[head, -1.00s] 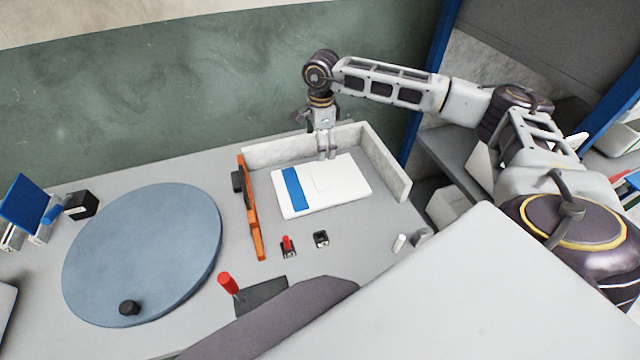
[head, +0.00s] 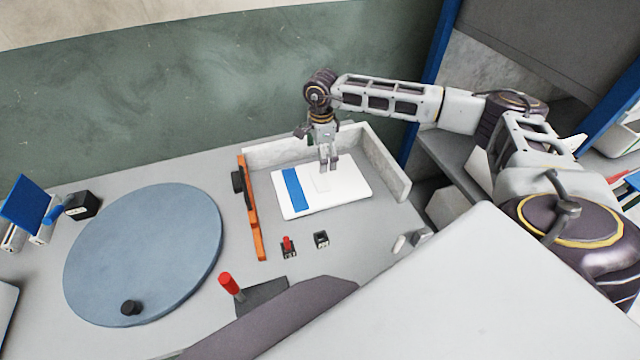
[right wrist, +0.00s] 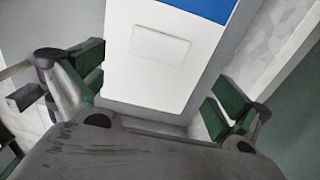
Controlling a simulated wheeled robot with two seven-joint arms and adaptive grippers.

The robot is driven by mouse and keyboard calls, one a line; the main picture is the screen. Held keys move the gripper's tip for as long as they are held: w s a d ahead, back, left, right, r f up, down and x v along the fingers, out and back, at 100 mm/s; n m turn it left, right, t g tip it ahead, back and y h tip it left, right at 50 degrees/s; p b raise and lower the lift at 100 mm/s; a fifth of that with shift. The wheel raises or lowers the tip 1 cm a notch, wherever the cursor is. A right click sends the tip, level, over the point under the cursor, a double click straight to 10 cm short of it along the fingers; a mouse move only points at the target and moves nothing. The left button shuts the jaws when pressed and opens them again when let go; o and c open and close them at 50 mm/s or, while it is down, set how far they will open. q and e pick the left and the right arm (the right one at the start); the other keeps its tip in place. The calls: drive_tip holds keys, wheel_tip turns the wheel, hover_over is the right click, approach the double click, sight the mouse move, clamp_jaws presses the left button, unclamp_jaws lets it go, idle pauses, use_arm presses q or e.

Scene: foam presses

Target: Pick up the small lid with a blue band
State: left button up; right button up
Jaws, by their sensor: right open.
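The small white lid with a blue band (head: 345,192) lies flat on the table inside a low-walled corner, its blue band toward the left. My right gripper (head: 329,164) is above the lid's far edge, pointing down. In the right wrist view the lid (right wrist: 150,75) lies between the open green-padded fingers of my right gripper (right wrist: 165,95), with a faint raised rectangle on its face and the blue band at the top. I cannot tell whether the fingers touch it. My left gripper is not in view.
Low grey walls (head: 385,163) stand behind and right of the lid. An orange bar (head: 251,210) stands to its left. A red switch (head: 287,243), a black switch (head: 321,239) and a red-handled lever (head: 228,284) sit in front. A round blue plate (head: 145,250) is further left.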

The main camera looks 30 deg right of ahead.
sight(320, 179)
wheel_tip(320, 179, down, 4)
drive_tip(key=shift+r, duration=0.1)
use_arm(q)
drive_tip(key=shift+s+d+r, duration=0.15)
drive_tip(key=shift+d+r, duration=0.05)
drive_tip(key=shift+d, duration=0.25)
use_arm(e)
drive_tip(key=shift+f, duration=0.25)
drive_tip(key=shift+f, duration=0.1)
drive_tip(key=shift+s+a+f+p, duration=0.1)
drive_tip(key=shift+a+f+p, duration=0.05)
drive_tip(key=shift+f+p, duration=0.35)
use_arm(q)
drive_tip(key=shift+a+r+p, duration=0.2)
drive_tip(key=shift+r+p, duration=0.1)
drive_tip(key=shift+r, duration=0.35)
use_arm(e)
drive_tip(key=shift+a+f, duration=0.1)
drive_tip(key=shift+f, duration=1.95)
drive_tip(key=shift+c, duration=0.3)
drive_tip(key=c, duration=0.6)
